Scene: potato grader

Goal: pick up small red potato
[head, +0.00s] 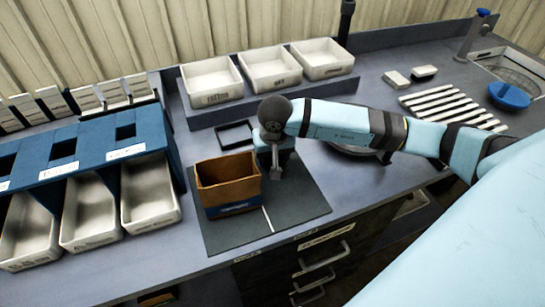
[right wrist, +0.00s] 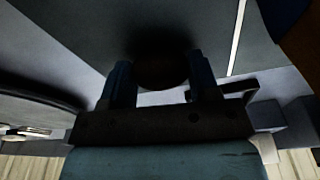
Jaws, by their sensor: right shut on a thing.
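My right gripper (head: 276,174) points down over the dark mat (head: 235,237), just right of the brown box. In the right wrist view its two fingers (right wrist: 160,85) are closed on a dark, rounded, brownish potato (right wrist: 160,72). Shadow hides its exact colour, and I cannot tell whether it touches the mat. The potato cannot be made out in the head view. My left gripper is not in view.
The open brown box (head: 228,190) stands on the mat, close left of my right gripper. A small black tray (head: 235,135) lies behind it. White bins (head: 212,82) stand on a raised shelf at the back; more bins (head: 150,192) are at left. The mat's front right is clear.

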